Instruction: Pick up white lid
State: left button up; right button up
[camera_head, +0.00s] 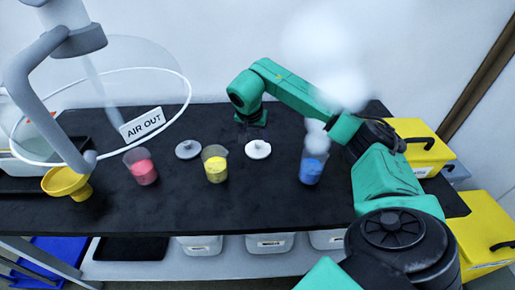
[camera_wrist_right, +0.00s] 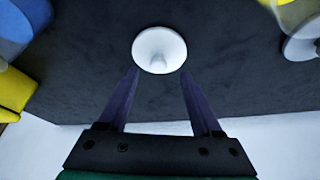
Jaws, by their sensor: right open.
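The white lid (camera_head: 258,149) lies on the black table between the yellow beaker and the blue beaker. It is round with a small knob. In the right wrist view the white lid (camera_wrist_right: 159,45) lies just past the fingertips, centred between them. My right gripper (camera_head: 254,125) is at the far side of the lid in the head view, its fingers hard to make out. In the wrist view my right gripper (camera_wrist_right: 159,80) is open with nothing between its fingers. My left gripper is not in view.
A grey lid (camera_head: 188,149) lies further left. Red (camera_head: 143,168), yellow (camera_head: 215,166) and blue (camera_head: 311,165) beakers stand in a row, with white vapour (camera_head: 335,75) above the blue one. An AIR OUT sign (camera_head: 142,125) and yellow funnel (camera_head: 68,183) are at left. Yellow bins (camera_head: 425,150) stand at right.

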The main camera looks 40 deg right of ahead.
aim_at(258, 142)
jog(key=x, duration=0.4)
jog(key=shift+d+f, duration=0.15)
jog(key=shift+d, duration=0.05)
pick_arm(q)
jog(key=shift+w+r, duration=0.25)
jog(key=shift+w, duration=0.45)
pick_arm(e)
grip_shut()
